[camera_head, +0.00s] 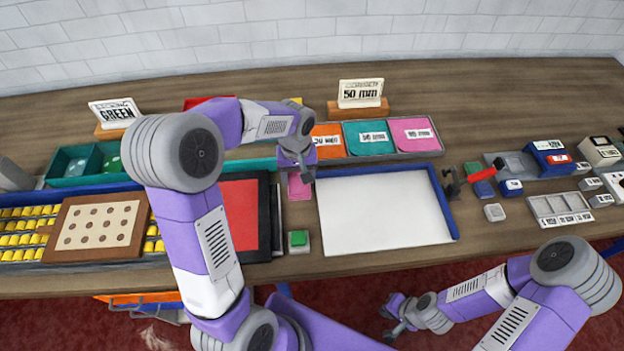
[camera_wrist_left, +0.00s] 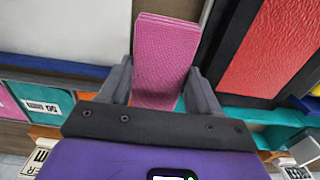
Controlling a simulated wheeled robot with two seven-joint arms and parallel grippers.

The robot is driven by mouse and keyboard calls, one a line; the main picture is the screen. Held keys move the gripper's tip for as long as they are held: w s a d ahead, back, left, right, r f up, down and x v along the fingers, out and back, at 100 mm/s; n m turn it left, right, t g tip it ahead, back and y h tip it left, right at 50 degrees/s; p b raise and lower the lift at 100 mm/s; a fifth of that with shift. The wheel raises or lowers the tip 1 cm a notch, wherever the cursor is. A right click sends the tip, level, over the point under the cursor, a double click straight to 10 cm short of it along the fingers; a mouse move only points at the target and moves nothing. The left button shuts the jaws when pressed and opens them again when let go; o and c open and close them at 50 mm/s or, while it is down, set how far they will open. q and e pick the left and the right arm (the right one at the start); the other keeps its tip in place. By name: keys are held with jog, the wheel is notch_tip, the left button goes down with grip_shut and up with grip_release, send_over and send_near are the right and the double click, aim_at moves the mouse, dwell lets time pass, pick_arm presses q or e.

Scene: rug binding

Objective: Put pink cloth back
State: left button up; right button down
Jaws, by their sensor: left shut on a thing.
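A pink cloth (camera_head: 299,187) hangs from my left gripper (camera_head: 298,172), above the table at the left side of the white board. In the left wrist view the pink cloth (camera_wrist_left: 165,62) stands between the two fingers of the gripper (camera_wrist_left: 158,95), which are shut on it. A grey tray (camera_head: 438,156) behind the white board holds orange, teal and pink (camera_head: 416,133) sections, each with a white label. My right gripper (camera_head: 390,318) is low at the front, off the table, with its fingers apart and empty.
A blue-rimmed white board (camera_head: 385,212) fills the middle. A red panel (camera_head: 240,215) and green button (camera_head: 298,239) are to its left. A red-handled lever (camera_head: 480,174) is at its right. A "50 mm" sign (camera_head: 360,93) stands behind the tray, a "GREEN" sign (camera_head: 115,112) farther left.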

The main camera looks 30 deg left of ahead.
pick_arm(q)
send_over(299, 203)
notch_tip(299, 203, down, 5)
jog(key=shift+f+b, duration=0.1)
jog(key=shift+b, duration=0.35)
jog(key=shift+w+f+b, duration=0.1)
jog(key=shift+f+b, duration=0.2)
jog(key=shift+f, duration=1.9)
jog(key=shift+f, duration=0.15)
jog(key=o, duration=1.2)
notch_tip(299, 203, up, 12)
jog(key=shift+r+p, duration=0.2)
jog(key=shift+p, duration=0.75)
